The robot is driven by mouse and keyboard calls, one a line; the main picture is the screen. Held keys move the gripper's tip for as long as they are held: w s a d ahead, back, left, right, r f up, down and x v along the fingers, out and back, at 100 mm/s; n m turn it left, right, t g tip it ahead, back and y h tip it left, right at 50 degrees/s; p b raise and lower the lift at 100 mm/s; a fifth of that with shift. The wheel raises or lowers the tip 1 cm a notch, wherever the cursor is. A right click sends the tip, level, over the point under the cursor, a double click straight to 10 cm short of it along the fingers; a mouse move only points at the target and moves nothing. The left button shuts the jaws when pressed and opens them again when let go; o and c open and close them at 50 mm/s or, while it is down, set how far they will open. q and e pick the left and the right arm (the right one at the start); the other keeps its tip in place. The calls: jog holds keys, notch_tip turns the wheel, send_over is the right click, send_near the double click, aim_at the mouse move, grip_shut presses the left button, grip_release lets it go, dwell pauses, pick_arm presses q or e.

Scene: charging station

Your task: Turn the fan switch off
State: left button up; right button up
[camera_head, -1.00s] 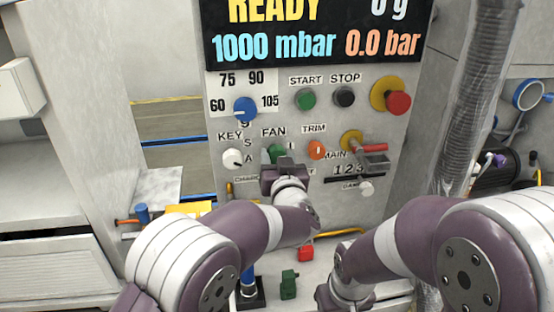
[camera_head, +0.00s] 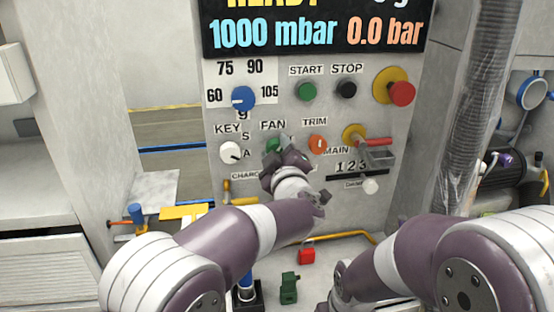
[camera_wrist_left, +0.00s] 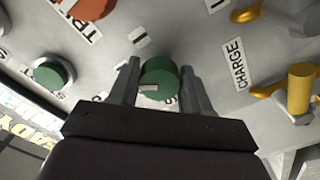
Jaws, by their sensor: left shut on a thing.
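The fan switch is a green round knob (camera_head: 273,145) under the FAN label on the grey panel, mostly hidden behind my left gripper (camera_head: 284,152) in the head view. In the left wrist view, the green knob (camera_wrist_left: 160,80) sits between the two fingers of my left gripper (camera_wrist_left: 160,90), which is shut on it. A white pointer mark on the knob points to the left in that view, and an "I" label lies above and to the left of the knob. My right arm is at the lower right; its gripper is not seen.
The white KEY knob (camera_head: 230,152) is left of the fan knob and the orange TRIM knob (camera_head: 318,144) right of it. A blue dial (camera_head: 243,98), green START button (camera_head: 307,91) and black STOP button (camera_head: 346,89) are above. A yellow CHARGE fitting (camera_wrist_left: 300,88) is nearby.

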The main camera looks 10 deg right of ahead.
pick_arm(q)
jog(key=n+b, duration=0.1)
jog(key=n, duration=0.1)
jog(key=n+b, duration=0.1)
jog(key=n, duration=0.1)
jog(key=shift+d+f+b, duration=0.1)
jog(key=shift+f+b, duration=0.1)
jog(key=shift+b, duration=0.1)
jog(key=shift+r+n+b, duration=0.1)
jog(key=shift+n+b, duration=0.55)
jog(key=shift+n, duration=0.55)
jog(key=shift+r, duration=0.1)
jog(key=o, duration=1)
jog(key=shift+d, duration=0.1)
jog(key=s+b, duration=0.3)
jog(key=s, duration=0.9)
jog(key=shift+s, duration=0.3)
